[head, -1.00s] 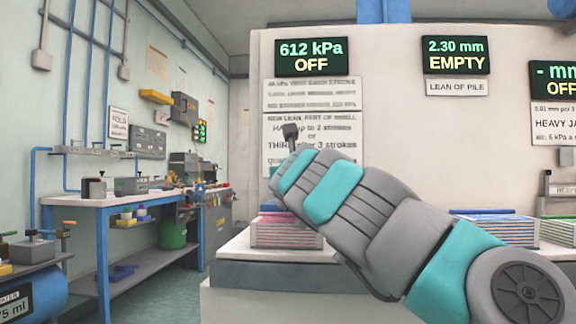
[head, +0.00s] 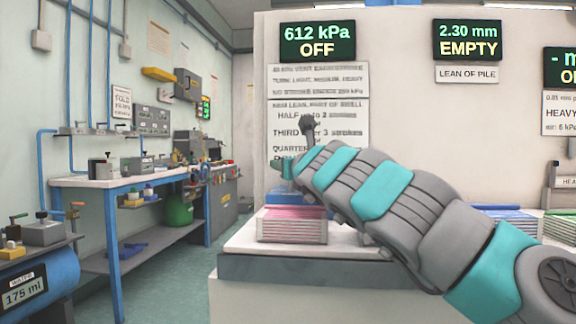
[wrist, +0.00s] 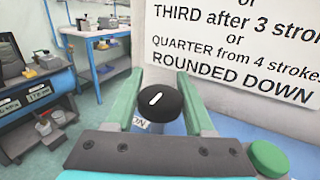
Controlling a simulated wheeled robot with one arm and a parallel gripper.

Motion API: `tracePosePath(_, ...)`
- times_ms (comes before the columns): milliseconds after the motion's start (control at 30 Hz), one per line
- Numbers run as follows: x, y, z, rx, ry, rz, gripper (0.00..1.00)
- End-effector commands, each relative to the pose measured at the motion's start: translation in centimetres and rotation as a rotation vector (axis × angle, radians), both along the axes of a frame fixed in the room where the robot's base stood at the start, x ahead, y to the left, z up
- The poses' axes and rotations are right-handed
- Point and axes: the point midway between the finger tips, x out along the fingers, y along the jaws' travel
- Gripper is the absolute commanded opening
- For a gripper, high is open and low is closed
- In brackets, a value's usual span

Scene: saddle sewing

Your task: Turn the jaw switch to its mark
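A round black knob (wrist: 157,101) with a white pointer line shows in the wrist view and looks like the jaw switch. Its pointer leans up and to the right. Part of a label with "ON" shows below it; no mark is clear to me. My gripper (wrist: 160,82) has its two green fingers apart, one on each side of the knob. I see no clear grip on it. In the head view my arm hides the switch, and only a teal tip of my gripper (head: 284,168) shows beyond the arm.
A pile of pink sheets (head: 291,225) lies on the white counter (head: 262,242) below my arm. A sign (head: 318,124) and a display (head: 317,42) reading "612 kPa OFF" are on the wall behind. A blue-legged workbench (head: 112,181) stands left, with open floor between.

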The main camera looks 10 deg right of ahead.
Motion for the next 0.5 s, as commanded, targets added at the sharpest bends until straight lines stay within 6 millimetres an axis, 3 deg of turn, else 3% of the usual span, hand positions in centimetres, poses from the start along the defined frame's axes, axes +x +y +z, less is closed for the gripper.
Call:
tracePosePath(33,-0.01,0.03,0.04,0.0,0.0,0.0,0.6)
tracePosePath(233,0.01,-0.02,-0.04,0.001,0.002,-0.001,0.82)
tracePosePath(500,-0.02,-0.03,-0.09,0.001,0.002,-0.001,0.82)
